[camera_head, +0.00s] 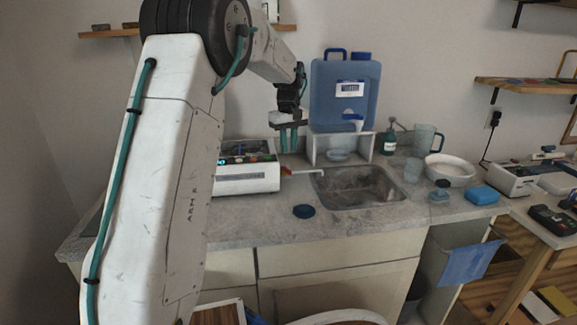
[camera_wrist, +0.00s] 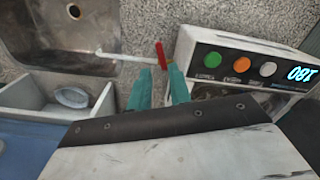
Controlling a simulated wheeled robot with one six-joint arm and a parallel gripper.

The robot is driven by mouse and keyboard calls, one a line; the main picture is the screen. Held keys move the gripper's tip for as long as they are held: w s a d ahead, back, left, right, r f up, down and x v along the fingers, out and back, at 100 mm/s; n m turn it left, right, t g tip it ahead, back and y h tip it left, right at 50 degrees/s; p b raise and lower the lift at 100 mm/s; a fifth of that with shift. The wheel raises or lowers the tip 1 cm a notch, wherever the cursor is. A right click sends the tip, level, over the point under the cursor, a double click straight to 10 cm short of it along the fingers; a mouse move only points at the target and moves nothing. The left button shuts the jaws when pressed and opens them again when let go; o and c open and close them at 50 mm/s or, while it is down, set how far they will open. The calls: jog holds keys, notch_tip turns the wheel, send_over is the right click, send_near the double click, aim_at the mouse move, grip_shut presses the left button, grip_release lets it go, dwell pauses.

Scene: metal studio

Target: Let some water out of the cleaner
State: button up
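The cleaner (camera_head: 248,180) is a white box on the counter left of the sink. In the wrist view its front (camera_wrist: 225,62) shows green, orange and white buttons and a lit blue display. A thin pale drain spout (camera_wrist: 125,57) runs from it toward the sink, with a red lever (camera_wrist: 160,52) at its base; the spout also shows in the head view (camera_head: 307,171). My gripper (camera_head: 288,150) is above the lever, its teal fingers apart and empty. In the wrist view the lever's near end appears between the fingertips (camera_wrist: 161,70); contact cannot be told.
The metal sink (camera_head: 358,187) lies right of the cleaner. A blue water container (camera_head: 335,95) stands on a white stand behind it, with a small dish underneath. A dark blue round lid (camera_head: 304,211) lies on the counter in front. A soap bottle (camera_head: 390,142) and jug (camera_head: 425,138) stand right.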

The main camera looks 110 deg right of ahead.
aim_at(288, 170)
notch_tip(288, 170, down, 8)
jog(key=shift+r, duration=0.1)
dwell(0.4)
grip_shut()
